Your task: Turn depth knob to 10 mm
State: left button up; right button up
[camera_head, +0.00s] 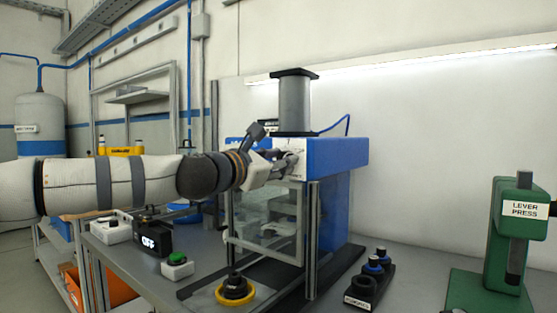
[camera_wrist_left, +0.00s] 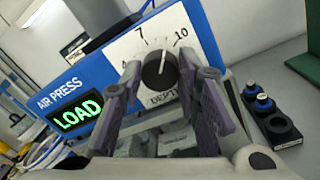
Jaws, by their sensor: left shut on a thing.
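The depth knob (camera_wrist_left: 158,75) is black and round with a white pointer line. It sits on a white dial plate (camera_wrist_left: 122,48) marked 7 and 10, with DEPTH lettering partly covered below. The pointer leans up, between the 7 and the 10. My left gripper (camera_wrist_left: 160,72) is shut on the knob, one finger on each side. In the head view my left gripper (camera_head: 284,163) reaches the front of the blue air press (camera_head: 338,154) and hides the knob. My right gripper is in neither view.
The press display (camera_wrist_left: 78,113) reads LOAD in green. Below the press head is a clear guard (camera_head: 270,222).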

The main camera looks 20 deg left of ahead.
pick_arm(q)
jog(key=shift+m, duration=2)
jog(key=o, duration=1.2)
jog(key=shift+c, duration=0.2)
jog(key=v, duration=1.2)
jog(key=shift+a+f, duration=0.15)
jog(key=shift+f, duration=0.05)
